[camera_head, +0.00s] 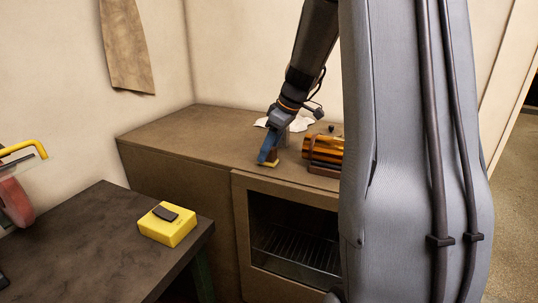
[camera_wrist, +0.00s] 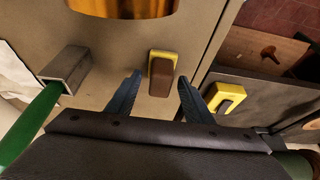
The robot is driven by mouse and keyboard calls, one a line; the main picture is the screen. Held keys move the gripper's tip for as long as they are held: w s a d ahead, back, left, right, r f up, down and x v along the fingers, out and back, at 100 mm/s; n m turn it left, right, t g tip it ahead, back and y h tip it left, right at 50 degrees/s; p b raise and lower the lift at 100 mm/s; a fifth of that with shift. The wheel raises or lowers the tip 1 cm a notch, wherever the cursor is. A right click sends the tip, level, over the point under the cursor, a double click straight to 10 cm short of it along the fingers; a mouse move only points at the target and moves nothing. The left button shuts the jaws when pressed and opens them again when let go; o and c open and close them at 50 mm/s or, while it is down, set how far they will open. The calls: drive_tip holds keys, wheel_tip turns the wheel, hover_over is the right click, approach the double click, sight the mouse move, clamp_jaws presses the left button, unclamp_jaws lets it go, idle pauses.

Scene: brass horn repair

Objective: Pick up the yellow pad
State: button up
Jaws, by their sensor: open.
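A small yellow pad (camera_wrist: 162,56) with a brown block on top lies on the brown cabinet top (camera_head: 190,135). In the wrist view it sits between my gripper's two blue fingertips (camera_wrist: 160,77), slightly ahead of them, with a gap on each side. My gripper is open and holds nothing. In the head view my gripper (camera_head: 267,157) points down at the cabinet's front edge, and the pad's yellow edge (camera_head: 271,165) shows beside the fingers, partly hidden. I cannot tell the exact height of the fingertips above the pad.
An orange-brass cylinder (camera_head: 322,148) lies just right of my gripper. A white cloth (camera_head: 299,124) lies behind. A tool with a grey head (camera_wrist: 67,68) and green handle (camera_wrist: 33,127) is left in the wrist view. A yellow box (camera_head: 167,226) stands on the dark table (camera_head: 95,240).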

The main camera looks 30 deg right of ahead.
drive_tip(key=c, duration=1.1)
drive_tip(key=shift+c, duration=0.2)
wheel_tip(320, 180, up, 10)
drive_tip(key=b, duration=0.2)
drive_tip(key=shift+b, duration=0.3)
